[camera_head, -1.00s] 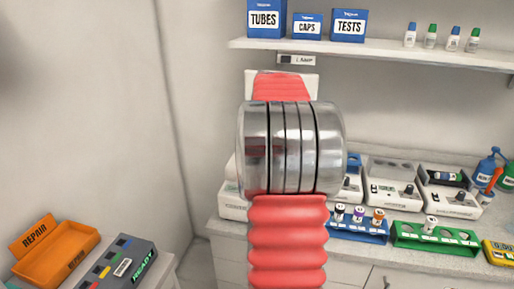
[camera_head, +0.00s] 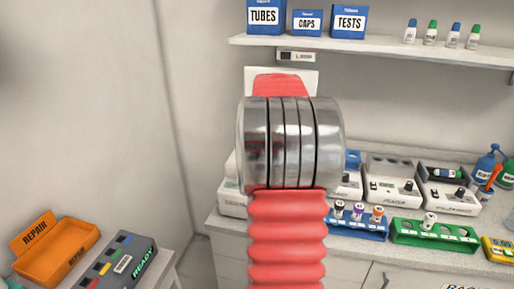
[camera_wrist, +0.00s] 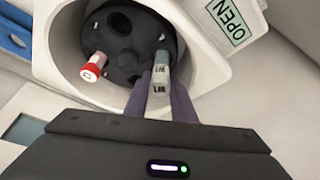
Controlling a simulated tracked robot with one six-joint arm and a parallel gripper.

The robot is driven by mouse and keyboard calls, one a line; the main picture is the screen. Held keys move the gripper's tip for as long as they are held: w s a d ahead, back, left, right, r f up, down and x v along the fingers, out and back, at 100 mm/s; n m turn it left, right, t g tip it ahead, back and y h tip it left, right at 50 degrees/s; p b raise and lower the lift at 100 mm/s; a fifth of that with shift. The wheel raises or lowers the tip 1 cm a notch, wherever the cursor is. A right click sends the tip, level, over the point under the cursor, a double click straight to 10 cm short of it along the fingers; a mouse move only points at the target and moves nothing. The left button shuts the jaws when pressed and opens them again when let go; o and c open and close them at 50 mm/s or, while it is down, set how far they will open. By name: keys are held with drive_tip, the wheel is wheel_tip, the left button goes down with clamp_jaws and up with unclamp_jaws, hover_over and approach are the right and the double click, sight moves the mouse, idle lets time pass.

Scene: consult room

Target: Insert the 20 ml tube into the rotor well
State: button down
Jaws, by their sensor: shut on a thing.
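In the wrist view, my gripper (camera_wrist: 160,87) is shut on a pale tube (camera_wrist: 160,74) with a grey-green end and dark lettering, too small to read surely. The tube lies between the two purple fingers, over the right part of the dark round rotor (camera_wrist: 127,66). Whether its far end is in a well or above it, I cannot tell. A red-capped tube (camera_wrist: 94,65) stands at the rotor's left side. The rotor has dark round wells, one visible near its top. In the head view my arm hides the gripper and the rotor.
The rotor sits inside a white housing (camera_wrist: 52,45) with an OPEN sign (camera_wrist: 229,20). In the head view, a blue rack (camera_head: 357,228), a green rack (camera_head: 433,236) and white devices (camera_head: 390,182) stand on the counter. An orange repair tray (camera_head: 58,258) is at left.

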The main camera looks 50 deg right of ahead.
drive_tip(key=shift+f, duration=1.35)
drive_tip(key=c, duration=1.4)
unclamp_jaws()
drive_tip(key=shift+r, duration=0.1)
drive_tip(key=v, duration=1.3)
drive_tip(key=shift+s+r, duration=0.2)
drive_tip(key=shift+a, duration=0.1)
